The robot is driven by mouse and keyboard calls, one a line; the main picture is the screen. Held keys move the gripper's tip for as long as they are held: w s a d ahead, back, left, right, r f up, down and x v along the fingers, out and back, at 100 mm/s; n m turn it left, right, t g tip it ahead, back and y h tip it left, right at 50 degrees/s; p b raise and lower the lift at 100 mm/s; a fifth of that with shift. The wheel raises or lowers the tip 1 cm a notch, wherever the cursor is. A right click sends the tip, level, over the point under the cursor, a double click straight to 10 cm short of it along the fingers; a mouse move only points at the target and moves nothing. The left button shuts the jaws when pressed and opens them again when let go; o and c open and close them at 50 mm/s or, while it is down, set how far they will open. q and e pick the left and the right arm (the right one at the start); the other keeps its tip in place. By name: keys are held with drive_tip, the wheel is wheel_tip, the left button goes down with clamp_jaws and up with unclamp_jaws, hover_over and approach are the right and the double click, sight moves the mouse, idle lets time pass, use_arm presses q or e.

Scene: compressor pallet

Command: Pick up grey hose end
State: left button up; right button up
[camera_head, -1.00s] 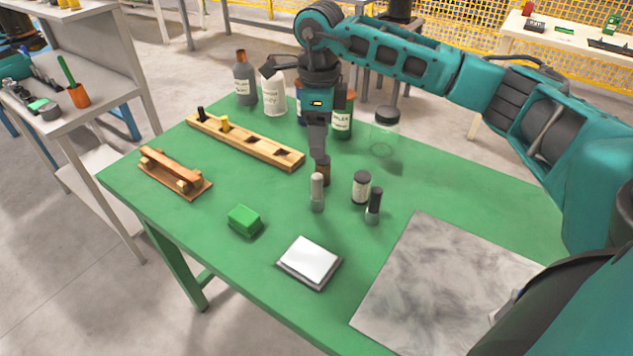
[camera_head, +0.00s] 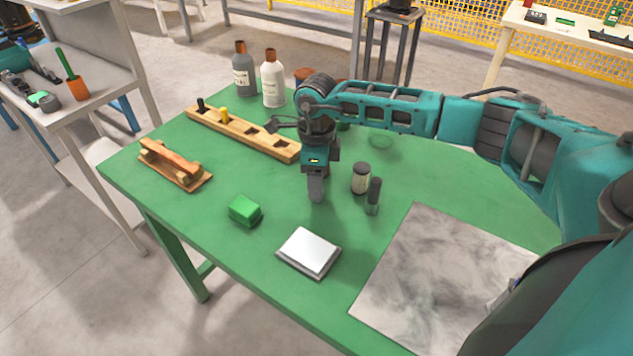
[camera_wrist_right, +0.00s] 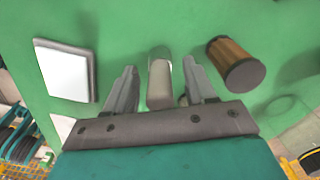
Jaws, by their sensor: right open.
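My left gripper is not in view.
A brown bottle (camera_wrist_right: 237,66) stands close beside the right finger. A dark-capped bottle (camera_head: 361,179) and a slim dark-topped piece (camera_head: 373,196) stand right of the gripper. A white-topped scale (camera_head: 309,252), green block (camera_head: 244,210) and wooden rack (camera_head: 262,140) are nearby.

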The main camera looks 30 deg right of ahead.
clamp_jaws()
idle(0.5)
